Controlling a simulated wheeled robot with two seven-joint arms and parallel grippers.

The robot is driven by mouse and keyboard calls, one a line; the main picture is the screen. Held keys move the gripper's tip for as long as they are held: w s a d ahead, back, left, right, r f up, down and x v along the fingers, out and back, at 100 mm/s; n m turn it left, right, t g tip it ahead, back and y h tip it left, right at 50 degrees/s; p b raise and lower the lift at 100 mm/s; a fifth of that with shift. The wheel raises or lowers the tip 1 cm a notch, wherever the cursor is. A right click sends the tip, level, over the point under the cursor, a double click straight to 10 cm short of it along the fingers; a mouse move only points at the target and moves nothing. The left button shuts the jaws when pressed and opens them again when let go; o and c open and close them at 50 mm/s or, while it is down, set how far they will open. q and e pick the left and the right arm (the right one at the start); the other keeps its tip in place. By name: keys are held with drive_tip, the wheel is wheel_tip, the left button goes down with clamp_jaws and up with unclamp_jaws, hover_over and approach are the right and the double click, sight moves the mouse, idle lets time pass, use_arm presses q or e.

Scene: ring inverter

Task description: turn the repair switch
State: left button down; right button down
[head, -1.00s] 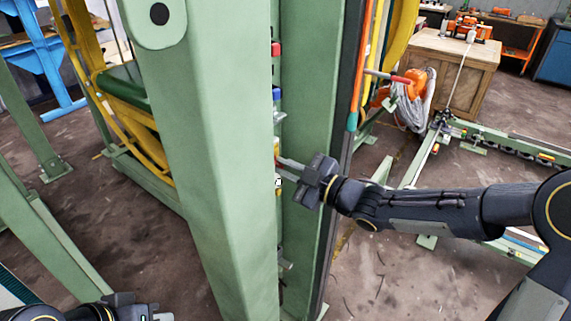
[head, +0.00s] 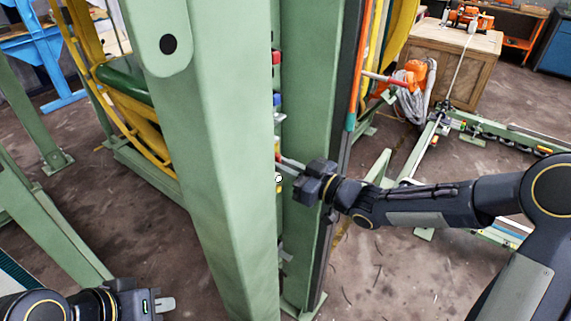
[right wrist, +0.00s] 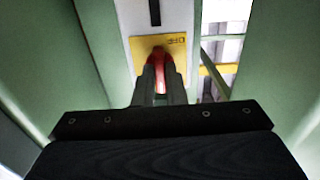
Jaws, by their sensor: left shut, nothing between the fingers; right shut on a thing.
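The repair switch shows in the right wrist view as a red handle (right wrist: 158,62) on a yellow plate (right wrist: 142,46) fixed to a pale panel. My right gripper (right wrist: 159,90) is shut on the red handle, with its fingers either side of it. In the head view my right gripper (head: 284,165) reaches from the right into the gap between two green posts; the near post hides most of the switch. My left gripper (head: 165,304) is shut and empty at the lower left, away from the switch.
The near green post (head: 215,150) and the far green post (head: 305,110) closely flank my right gripper. Red and blue parts (head: 277,99) sit in the gap above it. A wooden crate (head: 450,70) stands at the back right. Brown floor is open at the lower left.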

drive_tip(key=shift+f, duration=0.1)
idle(0.3)
drive_tip(key=c, duration=1.5)
unclamp_jaws()
drive_tip(key=v, duration=0.7)
drive_tip(key=shift+s+d+b, duration=0.25)
drive_tip(key=shift+d+b, duration=0.05)
